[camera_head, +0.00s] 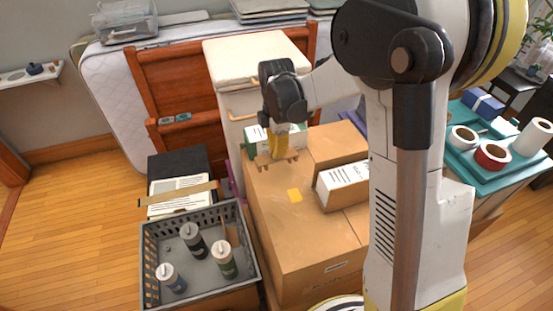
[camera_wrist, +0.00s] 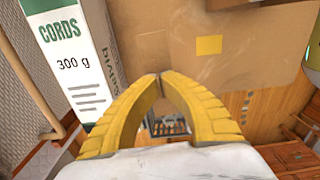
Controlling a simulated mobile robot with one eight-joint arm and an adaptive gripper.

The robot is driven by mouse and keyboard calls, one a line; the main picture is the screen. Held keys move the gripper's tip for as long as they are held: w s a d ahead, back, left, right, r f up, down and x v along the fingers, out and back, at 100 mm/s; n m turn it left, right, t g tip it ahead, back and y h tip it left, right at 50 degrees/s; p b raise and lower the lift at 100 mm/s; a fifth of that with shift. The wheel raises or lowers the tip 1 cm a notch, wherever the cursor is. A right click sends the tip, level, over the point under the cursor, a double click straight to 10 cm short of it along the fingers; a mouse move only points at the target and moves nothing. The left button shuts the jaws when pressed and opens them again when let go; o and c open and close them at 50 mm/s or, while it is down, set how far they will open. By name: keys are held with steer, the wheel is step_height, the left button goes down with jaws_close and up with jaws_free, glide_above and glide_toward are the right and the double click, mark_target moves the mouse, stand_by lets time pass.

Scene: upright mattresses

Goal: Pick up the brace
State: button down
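I cannot tell for sure which thing is the brace. A flat wooden strip (camera_head: 183,196) lies across papers on a black box, left of the cartons. A small tan piece (camera_head: 263,161) shows beside my fingertips on the carton top; I cannot make out its shape. My gripper (camera_head: 279,157) points down over the far end of the large carton, near a white and green box. In the wrist view its yellow fingers (camera_wrist: 159,78) meet at the tips, with nothing visible between them. The white and green box (camera_wrist: 75,50) is left of the fingers there.
A grey crate (camera_head: 148,262) with several bottles stands left of the large carton (camera_head: 285,225). A white-labelled box (camera_head: 342,184) lies on the carton. A wooden frame (camera_head: 170,75) and an upright mattress (camera_head: 108,85) stand behind. Teal trays with tape rolls (camera_head: 491,154) are at right.

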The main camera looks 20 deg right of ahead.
step_height(320, 180, up, 6)
steer(key=shift+f+p, duration=0.25)
steer(key=shift+p, duration=0.45)
steer(key=shift+r+p, duration=1.55)
steer(key=shift+r, duration=0.7)
